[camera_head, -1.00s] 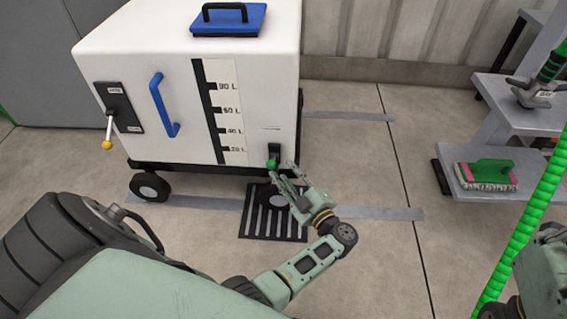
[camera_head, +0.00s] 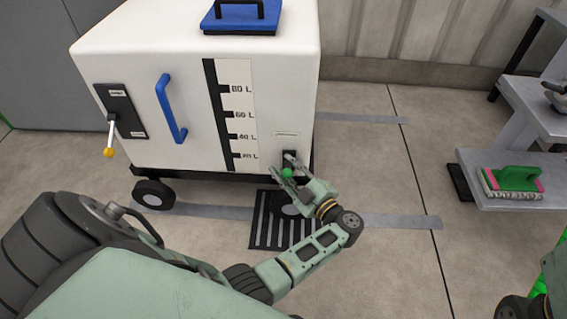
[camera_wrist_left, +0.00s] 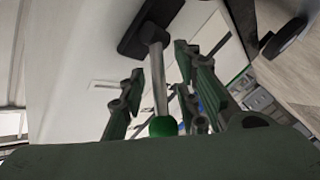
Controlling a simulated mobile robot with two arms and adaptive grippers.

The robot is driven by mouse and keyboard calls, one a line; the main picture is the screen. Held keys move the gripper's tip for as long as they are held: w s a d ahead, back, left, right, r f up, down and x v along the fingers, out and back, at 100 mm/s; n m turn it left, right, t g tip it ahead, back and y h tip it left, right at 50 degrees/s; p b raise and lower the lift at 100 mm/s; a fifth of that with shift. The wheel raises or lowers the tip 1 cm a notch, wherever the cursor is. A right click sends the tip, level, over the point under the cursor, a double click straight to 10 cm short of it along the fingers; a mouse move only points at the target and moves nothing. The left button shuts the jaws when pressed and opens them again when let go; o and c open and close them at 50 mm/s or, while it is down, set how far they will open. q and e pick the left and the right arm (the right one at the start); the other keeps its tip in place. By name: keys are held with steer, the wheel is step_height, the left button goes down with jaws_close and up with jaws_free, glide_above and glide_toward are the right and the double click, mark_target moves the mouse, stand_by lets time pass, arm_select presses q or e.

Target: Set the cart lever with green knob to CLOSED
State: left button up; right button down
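The white cart (camera_head: 170,40) stands ahead. Its lever with the green knob (camera_head: 287,172) is on the lower right of the cart's front, on a black plate (camera_head: 290,157). In the left wrist view a metal shaft runs from the black plate (camera_wrist_left: 150,28) to the green knob (camera_wrist_left: 163,127). My left gripper (camera_head: 282,168) is open, its two fingers on either side of the lever and knob, with gaps showing beside the shaft. The OPEN and CLOSED markings cannot be read. My right gripper is out of view.
Another lever with a yellow knob (camera_head: 108,152) and a blue handle (camera_head: 170,108) are on the cart's front, to the left. A black floor grate (camera_head: 270,233) lies below my left gripper. A grey shelf (camera_head: 520,195) at right holds a green-handled brush (camera_head: 515,180).

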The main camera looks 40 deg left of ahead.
arm_select(q)
steer(key=shift+d, duration=0.1)
jaws_close()
stand_by(0.5)
